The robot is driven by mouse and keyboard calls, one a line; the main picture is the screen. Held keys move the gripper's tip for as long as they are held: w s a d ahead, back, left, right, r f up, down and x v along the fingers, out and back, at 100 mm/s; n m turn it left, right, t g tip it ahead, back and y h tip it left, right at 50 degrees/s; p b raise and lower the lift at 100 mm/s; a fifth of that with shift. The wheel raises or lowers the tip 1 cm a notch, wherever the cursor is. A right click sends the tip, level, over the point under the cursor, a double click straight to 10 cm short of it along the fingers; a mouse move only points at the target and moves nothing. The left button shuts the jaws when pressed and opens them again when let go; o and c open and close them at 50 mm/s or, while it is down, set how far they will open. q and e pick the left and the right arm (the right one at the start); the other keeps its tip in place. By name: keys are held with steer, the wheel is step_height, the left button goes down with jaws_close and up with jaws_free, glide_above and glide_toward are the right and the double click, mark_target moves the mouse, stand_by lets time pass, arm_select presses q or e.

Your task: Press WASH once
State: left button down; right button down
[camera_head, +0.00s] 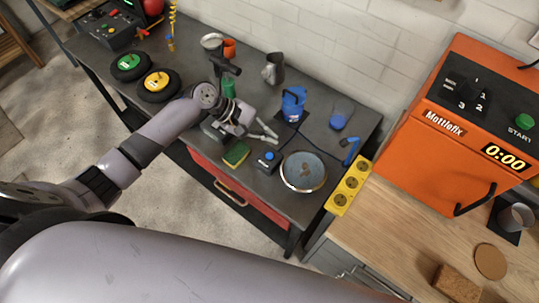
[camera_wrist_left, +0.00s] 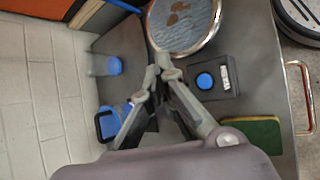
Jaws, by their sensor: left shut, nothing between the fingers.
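The WASH button is a round blue button (camera_head: 269,156) on a small black box on the grey bench. In the left wrist view the blue button (camera_wrist_left: 205,81) sits beside a white label on the box (camera_wrist_left: 213,92). My left gripper (camera_head: 273,136) is over the bench with its fingers close together and empty. In the left wrist view its fingertips (camera_wrist_left: 164,68) appear to the left of the box, apart from the button. The height of the fingertips above the bench is hard to tell. My right gripper is not in view.
A round pan of bluish liquid (camera_head: 303,172) stands right of the box. A green and yellow sponge (camera_head: 236,154) lies left of it. A blue jug (camera_head: 293,103), a blue cup (camera_head: 341,112) and a blue brush (camera_head: 350,148) are nearby. An orange Mottlefix machine (camera_head: 460,120) stands at the right.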

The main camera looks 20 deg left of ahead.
arm_select(q)
steer(key=b, duration=0.7)
glide_above(269, 158)
step_height(269, 158, down, 6)
steer(key=shift+w+a+f, duration=0.1)
steer(key=shift+f+b, duration=0.35)
steer(key=shift+f, duration=0.65)
steer(key=shift+f, duration=0.1)
steer(key=shift+f, duration=0.25)
